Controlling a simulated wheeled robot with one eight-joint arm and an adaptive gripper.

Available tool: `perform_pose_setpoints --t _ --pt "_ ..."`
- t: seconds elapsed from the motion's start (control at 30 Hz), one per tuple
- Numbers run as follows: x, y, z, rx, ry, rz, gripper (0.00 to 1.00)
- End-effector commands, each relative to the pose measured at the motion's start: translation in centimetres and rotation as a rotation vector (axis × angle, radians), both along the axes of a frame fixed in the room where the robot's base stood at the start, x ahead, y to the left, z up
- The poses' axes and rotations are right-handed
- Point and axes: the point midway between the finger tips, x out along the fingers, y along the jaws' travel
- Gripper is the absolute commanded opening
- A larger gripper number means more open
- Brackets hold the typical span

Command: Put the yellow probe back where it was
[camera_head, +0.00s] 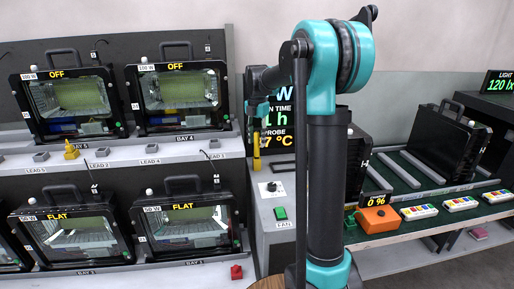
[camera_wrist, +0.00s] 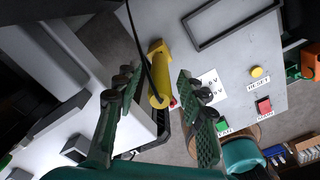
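The yellow probe (camera_wrist: 159,80) shows in the wrist view as a cylinder beside the edge of a grey panel, with a black cable running across it. In the head view the probe (camera_head: 257,152) is a short upright yellow stick below my gripper (camera_head: 258,110), at the left of the display. In the wrist view my gripper (camera_wrist: 154,84) has its two green-padded fingers apart, one on each side of the probe, with visible gaps. How the probe is supported is not clear.
Floodlight housings (camera_head: 180,100) fill two shelves at the left, with a yellow plug (camera_head: 71,151) on the upper ledge. An orange box (camera_head: 378,218) and a black housing (camera_head: 447,143) stand at the right.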

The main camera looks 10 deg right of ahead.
Motion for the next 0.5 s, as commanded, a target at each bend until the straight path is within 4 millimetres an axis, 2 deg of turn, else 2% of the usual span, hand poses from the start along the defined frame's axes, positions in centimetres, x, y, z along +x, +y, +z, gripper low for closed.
perform_pose_setpoints --t 0.1,0.23,0.5 --pt "0.0 0.0 2.6 0.0 0.0 0.0 0.4" --pt "0.0 0.0 5.0 0.0 0.0 0.0 0.4" --pt "0.0 0.0 7.5 0.0 0.0 0.0 0.4"
